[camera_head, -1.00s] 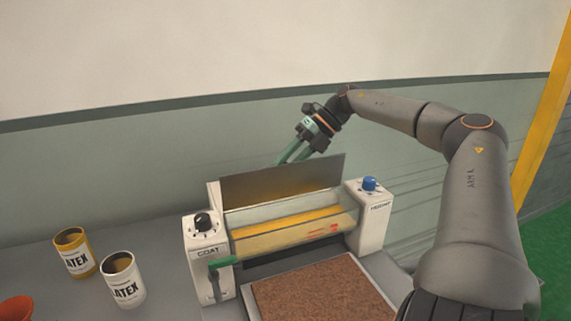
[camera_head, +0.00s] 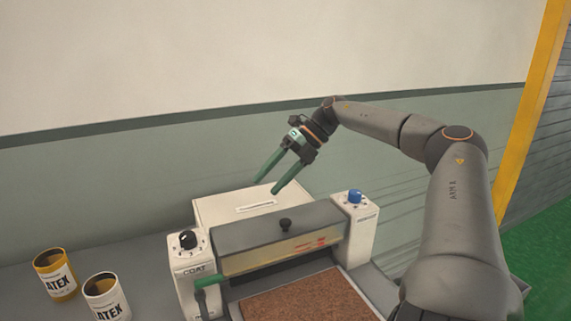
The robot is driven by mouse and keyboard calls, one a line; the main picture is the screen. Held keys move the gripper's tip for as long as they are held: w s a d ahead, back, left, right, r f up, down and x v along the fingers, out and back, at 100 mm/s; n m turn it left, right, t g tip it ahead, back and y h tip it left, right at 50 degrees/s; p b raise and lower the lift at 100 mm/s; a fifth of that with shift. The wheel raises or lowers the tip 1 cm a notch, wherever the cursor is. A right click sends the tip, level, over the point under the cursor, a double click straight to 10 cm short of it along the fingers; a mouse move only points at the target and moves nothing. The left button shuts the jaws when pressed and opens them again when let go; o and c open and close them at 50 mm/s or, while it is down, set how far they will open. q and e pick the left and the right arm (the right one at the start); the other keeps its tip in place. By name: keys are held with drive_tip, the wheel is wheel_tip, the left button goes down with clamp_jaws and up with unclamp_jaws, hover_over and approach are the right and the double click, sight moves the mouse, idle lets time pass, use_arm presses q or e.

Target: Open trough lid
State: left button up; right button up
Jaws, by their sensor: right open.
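The trough lid (camera_head: 250,240) is a grey panel with a small black knob (camera_head: 285,225) on top. It lies down over the trough of the coating machine and hides the inside. A pale amber front strip (camera_head: 280,254) shows below its front edge. My right gripper (camera_head: 266,187) is open and empty, its two green fingers pointing down and left above the white rear housing (camera_head: 222,207), behind the lid. The fingers are apart from the knob. My left gripper is not in view.
A black dial (camera_head: 188,240) and green lever (camera_head: 207,280) are on the machine's left, a blue knob (camera_head: 355,196) on its right. A brown slab (camera_head: 305,300) lies in front. A wall is behind.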

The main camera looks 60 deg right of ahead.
drive_tip(key=p+v, duration=0.1)
drive_tip(key=v, duration=1)
drive_tip(key=shift+d+r, duration=0.2)
drive_tip(key=shift+s, duration=0.1)
